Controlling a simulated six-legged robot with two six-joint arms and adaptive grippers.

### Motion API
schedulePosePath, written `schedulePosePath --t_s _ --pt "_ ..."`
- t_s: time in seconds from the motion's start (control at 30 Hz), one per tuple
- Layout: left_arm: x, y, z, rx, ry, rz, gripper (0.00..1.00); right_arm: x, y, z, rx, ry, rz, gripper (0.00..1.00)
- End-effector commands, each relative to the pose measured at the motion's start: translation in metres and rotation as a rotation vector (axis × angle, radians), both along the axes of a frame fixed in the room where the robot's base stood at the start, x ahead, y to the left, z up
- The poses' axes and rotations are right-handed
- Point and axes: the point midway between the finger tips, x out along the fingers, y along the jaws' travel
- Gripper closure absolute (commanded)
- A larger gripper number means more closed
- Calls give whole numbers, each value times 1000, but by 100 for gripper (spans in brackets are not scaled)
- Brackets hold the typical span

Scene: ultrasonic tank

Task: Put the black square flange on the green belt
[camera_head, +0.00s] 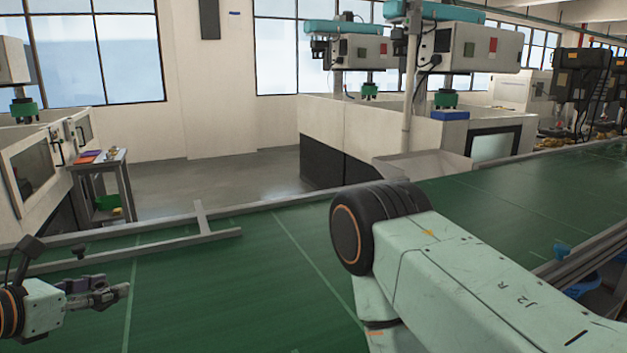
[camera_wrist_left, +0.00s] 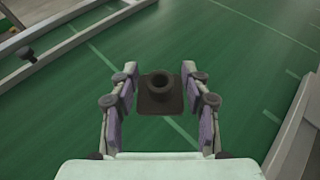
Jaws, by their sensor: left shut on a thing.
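The black square flange (camera_wrist_left: 160,97) shows in the left wrist view, a dark square plate with a round raised hub and a hole in it. It sits between the two fingers of my left gripper (camera_head: 113,293), which is shut on it. In the head view this gripper is at the lower left, over the green belt (camera_head: 215,290); I cannot make out the flange clearly there. The green belt also lies behind the flange in the left wrist view (camera_wrist_left: 245,50). The gap between flange and belt is hard to judge. My right gripper is not in view.
A grey metal rail (camera_head: 195,238) runs along the belt's far edge, with a short crosspiece. My right arm covers the belt's middle and lower right. White machines (camera_head: 385,135) stand behind, and a small side table (camera_head: 105,170) at the left. The visible belt between the arms is clear.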

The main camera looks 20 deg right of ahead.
Motion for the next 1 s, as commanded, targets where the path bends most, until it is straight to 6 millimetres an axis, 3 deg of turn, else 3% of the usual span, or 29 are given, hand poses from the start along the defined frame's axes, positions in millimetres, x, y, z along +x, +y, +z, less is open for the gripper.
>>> schedulePosePath --t_s 0.43,0.7,1.0 --pt "-6 -1 -1 -1 0 0 92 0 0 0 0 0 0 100" --pt "-6 -1 -47 0 3 0 92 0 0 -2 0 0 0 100" --pt "-3 -2 -71 0 0 -1 92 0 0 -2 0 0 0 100"
